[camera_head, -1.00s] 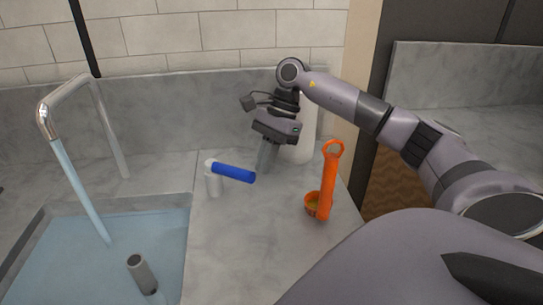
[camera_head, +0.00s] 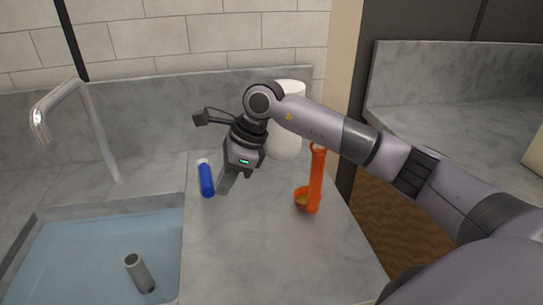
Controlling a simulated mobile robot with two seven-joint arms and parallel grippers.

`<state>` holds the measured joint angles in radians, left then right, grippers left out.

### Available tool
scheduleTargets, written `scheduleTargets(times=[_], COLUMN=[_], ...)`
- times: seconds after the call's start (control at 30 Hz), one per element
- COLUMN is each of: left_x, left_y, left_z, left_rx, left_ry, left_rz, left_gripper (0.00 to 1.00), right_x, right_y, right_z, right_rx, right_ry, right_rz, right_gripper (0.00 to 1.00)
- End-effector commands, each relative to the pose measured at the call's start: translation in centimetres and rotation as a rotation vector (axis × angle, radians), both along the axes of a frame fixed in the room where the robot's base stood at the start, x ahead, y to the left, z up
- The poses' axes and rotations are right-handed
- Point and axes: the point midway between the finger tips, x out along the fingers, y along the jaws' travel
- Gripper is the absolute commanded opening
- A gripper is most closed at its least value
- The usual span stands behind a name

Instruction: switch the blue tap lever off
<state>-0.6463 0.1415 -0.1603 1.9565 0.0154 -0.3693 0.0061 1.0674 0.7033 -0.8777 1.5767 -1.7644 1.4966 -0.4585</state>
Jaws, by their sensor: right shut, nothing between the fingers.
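The blue tap lever (camera_head: 206,181) is on its small white base on the counter, right of the sink. It points toward the front of the counter. My right gripper (camera_head: 228,184) is just right of the lever, pointing down, shut and empty. A narrow gap shows between them in the picture. The chrome faucet (camera_head: 95,125) arches over the sink at the left, and no water runs from its spout. My left gripper is not in view.
An orange scoop-like tool (camera_head: 316,180) stands right of my gripper. A white cylinder (camera_head: 287,140) stands behind my right wrist. The sink (camera_head: 62,213) holds water and a grey cylinder (camera_head: 139,272). The front counter is clear.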

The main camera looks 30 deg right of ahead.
Motion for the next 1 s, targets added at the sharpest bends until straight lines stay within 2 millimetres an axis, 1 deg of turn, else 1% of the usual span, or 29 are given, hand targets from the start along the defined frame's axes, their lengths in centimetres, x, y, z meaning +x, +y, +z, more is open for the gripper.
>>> scheduleTargets(times=[0.03, 0.1, 0.3, 0.6, 1.0], left_x=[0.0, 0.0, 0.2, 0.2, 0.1], left_y=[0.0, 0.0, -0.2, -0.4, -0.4], left_z=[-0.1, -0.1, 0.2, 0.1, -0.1], left_rx=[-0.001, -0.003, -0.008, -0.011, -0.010], left_ry=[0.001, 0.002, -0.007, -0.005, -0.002], left_rz=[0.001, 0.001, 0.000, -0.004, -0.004], left_gripper=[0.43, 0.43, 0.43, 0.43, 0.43], right_x=[0.1, 0.1, 0.3, 0.3, 0.2], right_y=[0.6, 1.1, 2.0, 2.6, 2.7], right_z=[-0.1, -0.1, -0.1, 0.0, -0.1], right_rx=[0.000, -0.001, -0.001, 0.003, 0.007], right_ry=[0.000, 0.001, 0.001, 0.001, -0.001], right_rz=[0.005, 0.008, 0.010, 0.014, 0.018], right_gripper=[0.00, 0.00, 0.00, 0.00, 0.00])
